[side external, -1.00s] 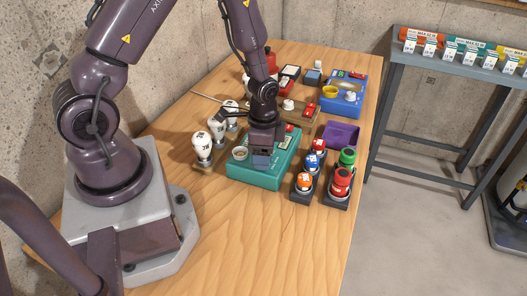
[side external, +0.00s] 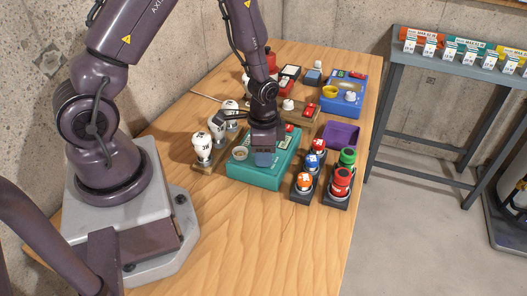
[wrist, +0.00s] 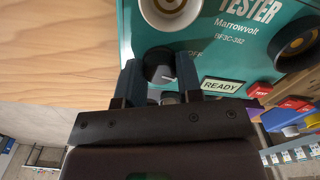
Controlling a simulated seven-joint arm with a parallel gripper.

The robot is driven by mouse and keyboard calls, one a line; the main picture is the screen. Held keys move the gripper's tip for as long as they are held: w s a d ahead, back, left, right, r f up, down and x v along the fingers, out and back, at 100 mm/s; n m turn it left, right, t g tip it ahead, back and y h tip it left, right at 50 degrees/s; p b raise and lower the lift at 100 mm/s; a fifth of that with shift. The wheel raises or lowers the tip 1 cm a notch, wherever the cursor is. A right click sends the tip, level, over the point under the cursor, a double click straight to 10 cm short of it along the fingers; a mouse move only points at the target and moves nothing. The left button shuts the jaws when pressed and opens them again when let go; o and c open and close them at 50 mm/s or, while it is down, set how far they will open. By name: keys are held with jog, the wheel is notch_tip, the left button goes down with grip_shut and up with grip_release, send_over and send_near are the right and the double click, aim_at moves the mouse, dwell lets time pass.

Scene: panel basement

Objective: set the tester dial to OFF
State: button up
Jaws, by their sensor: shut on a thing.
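The teal tester (side external: 250,178) sits on the wooden table in the side view, below my gripper (side external: 263,160). In the wrist view the tester (wrist: 235,35) carries the words "TESTER Marrowvolt". Its dark round dial (wrist: 158,62) with a white pointer mark is between my gripper's fingers (wrist: 159,82), which are shut on it. The mark seems to point toward the lower right in that view. Part of an "OFF" label (wrist: 195,53) shows to the right of the dial. A "READY" plate (wrist: 221,86) is lower right. The dial is hidden in the side view.
White bulb-shaped things (side external: 202,147) stand left of the tester. Orange, red, blue and green knobbed pieces (side external: 305,182) stand close on its right. A purple tray (side external: 341,134) and a blue device (side external: 345,95) are farther back. The front of the table is clear.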

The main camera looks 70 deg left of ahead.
jog(key=n, duration=0.4)
jog(key=shift+n, duration=1.7)
jog(key=o, duration=0.9)
